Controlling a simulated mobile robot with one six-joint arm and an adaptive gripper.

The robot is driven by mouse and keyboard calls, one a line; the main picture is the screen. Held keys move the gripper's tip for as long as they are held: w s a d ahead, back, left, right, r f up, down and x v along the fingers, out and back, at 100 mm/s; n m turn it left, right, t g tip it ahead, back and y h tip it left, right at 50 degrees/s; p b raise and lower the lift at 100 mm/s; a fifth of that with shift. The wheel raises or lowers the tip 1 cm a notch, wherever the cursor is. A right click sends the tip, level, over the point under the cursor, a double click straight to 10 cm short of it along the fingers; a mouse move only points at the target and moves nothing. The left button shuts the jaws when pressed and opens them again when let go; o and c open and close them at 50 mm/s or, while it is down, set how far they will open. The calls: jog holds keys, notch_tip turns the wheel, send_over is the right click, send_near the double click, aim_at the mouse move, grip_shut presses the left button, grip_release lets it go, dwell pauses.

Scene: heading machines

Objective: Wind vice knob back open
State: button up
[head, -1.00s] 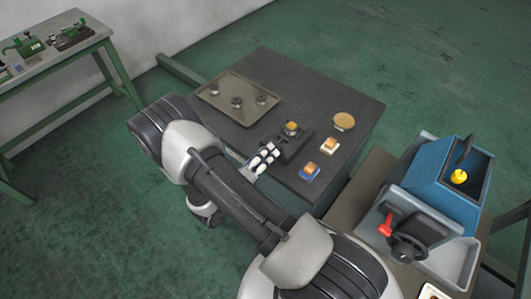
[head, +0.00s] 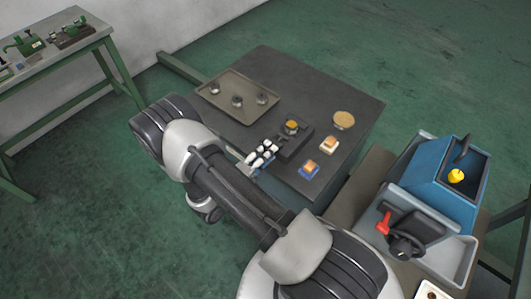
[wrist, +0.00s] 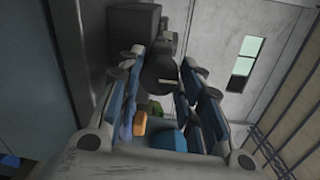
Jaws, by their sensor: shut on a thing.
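The vice (head: 295,145) is a dark block on the dark table, with a round brass-coloured piece (head: 291,127) at its far end. My gripper (head: 264,155) is at the vice's near left end, above the table's front edge. The vice knob is hidden by my gripper in the head view. In the wrist view, a dark round knob (wrist: 160,70) sits between the two fingers of my gripper (wrist: 161,66), which are shut on it. The dark vice body shows just beyond the knob.
A tray (head: 212,112) with several dark round parts lies at the table's back left. A brass disc (head: 343,120) and two small blocks (head: 330,145) (head: 309,168) lie right of the vice. A blue machine (head: 445,190) with a red lever and black handwheel stands at the right.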

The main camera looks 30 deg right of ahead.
jog(key=o, duration=1.1)
jog(key=shift+c, duration=0.2)
jog(key=v, duration=1.2)
